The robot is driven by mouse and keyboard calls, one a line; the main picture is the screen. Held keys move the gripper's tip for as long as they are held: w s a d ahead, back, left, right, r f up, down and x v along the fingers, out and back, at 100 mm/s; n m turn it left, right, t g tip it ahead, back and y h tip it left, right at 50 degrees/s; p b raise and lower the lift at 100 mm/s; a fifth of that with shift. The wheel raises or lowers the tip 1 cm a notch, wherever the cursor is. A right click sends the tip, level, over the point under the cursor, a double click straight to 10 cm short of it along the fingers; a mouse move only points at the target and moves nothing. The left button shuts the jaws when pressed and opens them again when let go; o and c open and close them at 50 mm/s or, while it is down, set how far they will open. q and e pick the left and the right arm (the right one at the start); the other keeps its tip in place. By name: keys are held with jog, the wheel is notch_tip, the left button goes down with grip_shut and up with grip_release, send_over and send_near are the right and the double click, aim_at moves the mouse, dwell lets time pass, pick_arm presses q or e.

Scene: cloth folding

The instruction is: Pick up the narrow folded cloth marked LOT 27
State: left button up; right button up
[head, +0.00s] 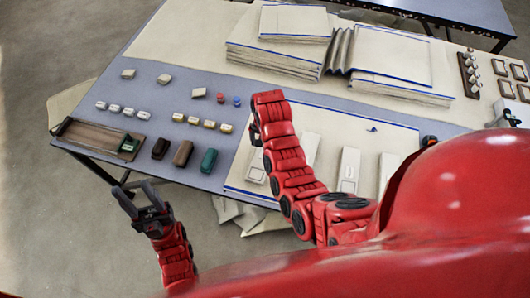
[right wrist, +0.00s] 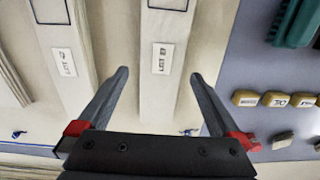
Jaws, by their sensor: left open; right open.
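The narrow folded cloth marked LOT 27 (right wrist: 160,95) is a pale flat strip with a white printed label, running lengthwise between my right fingers in the right wrist view. My right gripper (right wrist: 159,74) is open above it, holding nothing; any contact cannot be told. In the head view, the leftmost pale strip (head: 257,167) seems to be this cloth, partly hidden by my right arm; its label is unreadable there. A similar labelled strip (right wrist: 62,60) lies beside it. My left gripper (head: 134,190) is open and empty, off the table's front left edge.
Teal (head: 208,161), brown and black brushes lie left of the cloths. Small labelled blocks (head: 202,123) stand behind them. Stacks of folded cloth (head: 280,55) fill the table's back. More pale strips (head: 349,170) lie to the right on the blue-edged sheet.

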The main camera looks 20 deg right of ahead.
jog(key=shift+f+p, duration=0.25)
jog(key=shift+p, duration=0.05)
jog(key=f, duration=0.1)
jog(key=f+p, duration=0.1)
jog(key=shift+w+f, duration=0.2)
jog(key=shift+f, duration=0.15)
jog(key=shift+f+p, duration=0.4)
jog(key=shift+f, duration=0.4)
jog(key=c, duration=1.2)
